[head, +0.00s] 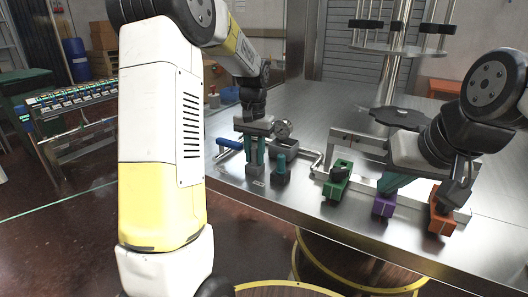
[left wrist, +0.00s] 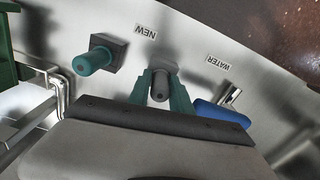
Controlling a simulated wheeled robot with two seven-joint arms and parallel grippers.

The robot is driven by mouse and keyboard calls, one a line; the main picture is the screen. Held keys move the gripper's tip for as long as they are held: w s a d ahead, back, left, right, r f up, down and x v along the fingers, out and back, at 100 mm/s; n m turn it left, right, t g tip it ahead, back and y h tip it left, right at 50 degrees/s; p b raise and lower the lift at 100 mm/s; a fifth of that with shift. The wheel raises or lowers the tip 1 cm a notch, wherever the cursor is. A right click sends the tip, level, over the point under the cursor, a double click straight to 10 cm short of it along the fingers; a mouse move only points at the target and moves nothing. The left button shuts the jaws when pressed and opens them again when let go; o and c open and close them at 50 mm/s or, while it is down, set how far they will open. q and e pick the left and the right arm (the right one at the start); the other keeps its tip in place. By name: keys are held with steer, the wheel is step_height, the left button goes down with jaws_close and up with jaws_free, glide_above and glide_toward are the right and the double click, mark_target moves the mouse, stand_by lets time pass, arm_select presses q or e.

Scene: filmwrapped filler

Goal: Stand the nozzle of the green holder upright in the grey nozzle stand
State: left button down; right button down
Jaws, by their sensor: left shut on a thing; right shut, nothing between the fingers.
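My left gripper (head: 254,162) has teal fingers pointing down over the table. In the left wrist view it (left wrist: 163,92) is shut on a dark grey nozzle (left wrist: 160,84). A grey block, apparently the nozzle stand (head: 256,172), is below the fingers; whether the nozzle is seated in it I cannot tell. The green holder (head: 337,184) is on the table to the right; part of it shows at the left edge of the left wrist view (left wrist: 8,62). My right gripper (head: 388,188) is shut and empty, close to the purple holder (head: 383,205).
A dark block (head: 280,178) with a teal nozzle (left wrist: 95,61) stands beside the left fingers, near the label NEW (left wrist: 146,32). A blue-handled tool (left wrist: 222,115) lies near the WATER label (left wrist: 219,62). An orange holder (head: 441,218) stands far right.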

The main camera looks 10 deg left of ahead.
arm_select(q)
steer(key=c, duration=1.1)
jaws_free()
steer(key=shift+f, duration=0.15)
step_height(320, 180, up, 7)
steer(key=shift+r, duration=0.15)
steer(key=shift+s+r, duration=0.15)
steer(key=shift+r, duration=0.2)
steer(key=s+r+t, duration=0.1)
steer(key=s+t, duration=0.1)
steer(key=s, duration=0.6)
steer(key=s+d+r+n+t+h, duration=0.1)
steer(key=s+t, duration=0.1)
steer(key=s, duration=0.6)
steer(key=s+d+r+t+h, duration=0.1)
steer(key=s+t, duration=0.1)
steer(key=s, duration=0.6)
steer(key=shift+d+r+n, duration=0.1)
steer(key=shift+r+n, duration=0.15)
steer(key=shift+n, duration=0.05)
